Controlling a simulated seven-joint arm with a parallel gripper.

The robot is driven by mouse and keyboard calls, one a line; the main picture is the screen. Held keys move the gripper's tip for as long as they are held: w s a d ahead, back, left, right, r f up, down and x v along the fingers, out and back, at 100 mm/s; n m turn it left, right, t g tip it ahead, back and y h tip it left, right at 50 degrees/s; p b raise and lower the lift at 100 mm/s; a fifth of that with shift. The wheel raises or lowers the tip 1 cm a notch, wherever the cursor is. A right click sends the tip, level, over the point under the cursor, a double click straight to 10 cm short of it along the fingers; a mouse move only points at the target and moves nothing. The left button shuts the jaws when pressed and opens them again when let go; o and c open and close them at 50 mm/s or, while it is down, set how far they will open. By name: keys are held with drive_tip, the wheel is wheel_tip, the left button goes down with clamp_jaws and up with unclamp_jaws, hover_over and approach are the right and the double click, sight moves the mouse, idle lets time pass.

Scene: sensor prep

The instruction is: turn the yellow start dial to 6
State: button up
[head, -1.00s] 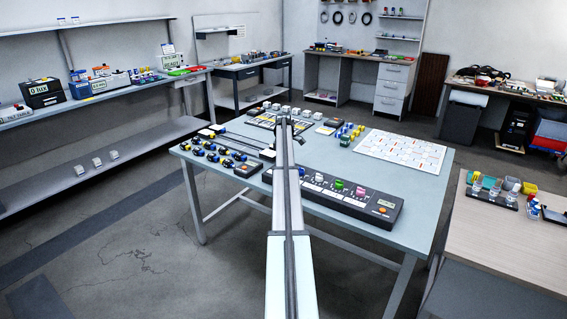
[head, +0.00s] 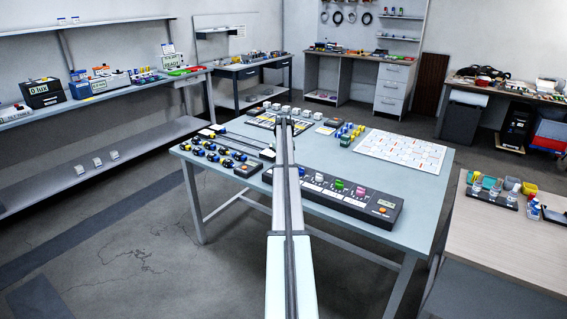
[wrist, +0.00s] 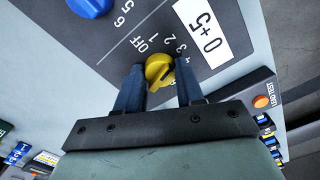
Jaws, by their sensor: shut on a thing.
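The yellow start dial (wrist: 158,69) shows in the wrist view on a dark panel (wrist: 120,60), near the printed marks OFF, 1, 2, 3 and 4. My gripper (wrist: 159,80) has one finger on each side of the dial and is shut on it. A dark mark shows on the dial's lower right side; I cannot tell which number it points to. In the head view my arm hides the gripper and the yellow dial. The long dark panel (head: 347,208) with white, green and pink knobs shows right of the arm.
A box with an orange button (wrist: 262,101) stands nearby. A white sheet (head: 402,150) lies on the table's right; small parts crowd its left end.

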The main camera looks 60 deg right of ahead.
drive_tip(key=m, duration=0.5)
drive_tip(key=shift+m, duration=0.3)
drive_tip(key=m, duration=1)
drive_tip(key=shift+m, duration=0.4)
drive_tip(key=m, duration=0.4)
drive_tip(key=shift+d+m, duration=0.1)
drive_tip(key=shift+m, duration=0.3)
drive_tip(key=o, duration=1)
drive_tip(key=shift+o, duration=0.2)
drive_tip(key=shift+r, duration=0.1)
wheel_tip(320, 180, up, 14)
